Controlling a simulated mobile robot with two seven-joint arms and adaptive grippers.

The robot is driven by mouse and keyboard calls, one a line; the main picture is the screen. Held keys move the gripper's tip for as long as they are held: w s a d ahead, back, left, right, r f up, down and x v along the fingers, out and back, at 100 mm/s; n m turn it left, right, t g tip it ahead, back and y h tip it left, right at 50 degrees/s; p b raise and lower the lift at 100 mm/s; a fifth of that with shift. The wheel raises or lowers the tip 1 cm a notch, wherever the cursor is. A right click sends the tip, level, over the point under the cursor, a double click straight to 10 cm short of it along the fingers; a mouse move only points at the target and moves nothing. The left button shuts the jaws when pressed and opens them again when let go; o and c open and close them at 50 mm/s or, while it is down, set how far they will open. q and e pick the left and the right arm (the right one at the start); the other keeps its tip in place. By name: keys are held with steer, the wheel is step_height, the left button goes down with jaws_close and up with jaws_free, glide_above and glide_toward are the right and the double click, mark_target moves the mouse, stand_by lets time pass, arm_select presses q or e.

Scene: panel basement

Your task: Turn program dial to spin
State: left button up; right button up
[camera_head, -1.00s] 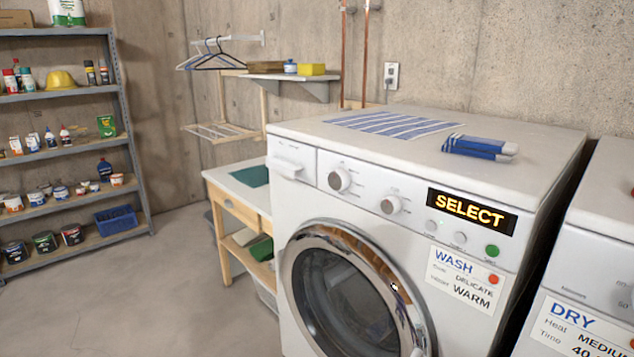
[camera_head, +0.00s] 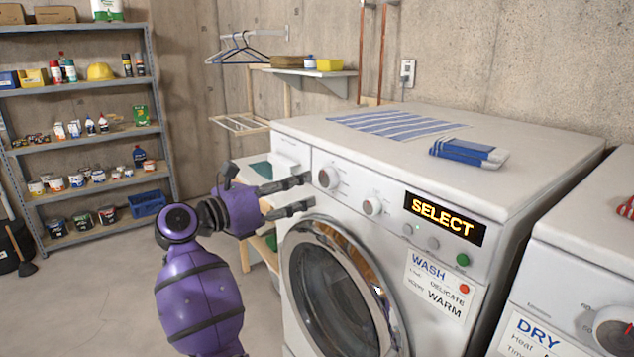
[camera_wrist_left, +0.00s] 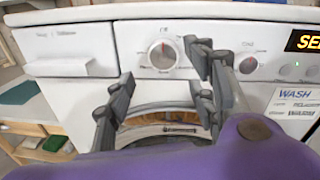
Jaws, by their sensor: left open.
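The washing machine (camera_head: 390,240) stands right of centre, its display (camera_head: 444,217) reading SELECT. A larger round dial (camera_head: 328,177) sits left on its control panel, with a smaller dial (camera_head: 372,207) to its right. I take the larger one as the program dial; its printed marks are too small to read. My left gripper (camera_head: 311,191) is open and empty, its fingers pointing at the panel just left of the larger dial. In the left wrist view, the larger dial (camera_wrist_left: 163,54) shows between and beyond the fingers, apparently untouched. My right gripper is not in view.
A washer door with a chrome ring (camera_head: 340,285) lies below the panel. A striped cloth (camera_head: 398,124) and a folded blue-and-white cloth (camera_head: 468,152) lie on top. A dryer (camera_head: 580,270) stands at right. A wooden bench with a green cloth (camera_wrist_left: 22,91) is left of the washer.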

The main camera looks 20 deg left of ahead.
mark_target(323, 178)
arm_select(q)
steer(key=x, duration=0.7)
steer(key=shift+w+d, duration=0.15)
steer(key=shift+d, duration=0.05)
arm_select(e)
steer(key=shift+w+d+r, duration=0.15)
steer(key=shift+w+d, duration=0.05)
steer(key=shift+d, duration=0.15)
arm_select(q)
steer(key=shift+c, duration=0.2)
steer(key=c, duration=1)
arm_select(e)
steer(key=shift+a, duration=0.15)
